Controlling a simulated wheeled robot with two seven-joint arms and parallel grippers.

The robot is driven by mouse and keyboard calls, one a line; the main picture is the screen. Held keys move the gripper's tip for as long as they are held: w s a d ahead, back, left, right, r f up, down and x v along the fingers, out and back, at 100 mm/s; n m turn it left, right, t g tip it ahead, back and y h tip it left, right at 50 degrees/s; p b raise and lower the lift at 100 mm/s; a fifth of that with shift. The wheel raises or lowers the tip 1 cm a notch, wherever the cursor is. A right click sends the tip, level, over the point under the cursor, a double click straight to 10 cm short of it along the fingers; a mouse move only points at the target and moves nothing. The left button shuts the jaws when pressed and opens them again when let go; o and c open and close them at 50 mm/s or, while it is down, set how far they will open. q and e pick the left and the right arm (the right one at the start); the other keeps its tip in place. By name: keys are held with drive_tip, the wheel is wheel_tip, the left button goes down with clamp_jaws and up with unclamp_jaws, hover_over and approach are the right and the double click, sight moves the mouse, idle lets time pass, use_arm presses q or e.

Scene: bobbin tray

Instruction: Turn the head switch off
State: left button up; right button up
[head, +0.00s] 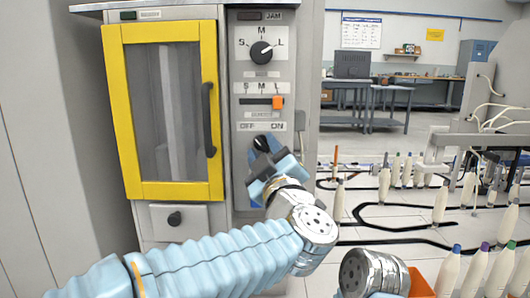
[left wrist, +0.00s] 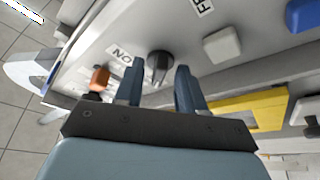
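The head switch (head: 262,143) is a black rotary knob under an OFF and ON label on the machine's grey panel. In the left wrist view the knob (left wrist: 159,64) lies between the fingertips, with the ON label upside down beside it. My left gripper (head: 267,163) is up at the panel, just below the knob and partly covering it. Its fingers (left wrist: 160,75) are apart, one on each side of the knob, with small gaps showing. I cannot tell which label the knob points to. My right gripper is not in view.
Above the switch are an orange slider handle (head: 277,102) and an S-M-L dial (head: 261,51). A yellow-framed door (head: 212,120) stands to the left. In the left wrist view a white button (left wrist: 222,46) and a blue button (left wrist: 305,14) are close by. Bobbins (head: 475,268) stand at right.

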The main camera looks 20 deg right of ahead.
use_arm(q)
drive_tip(key=v, duration=1.4)
drive_tip(key=shift+b, duration=0.3)
drive_tip(key=shift+d, duration=0.1)
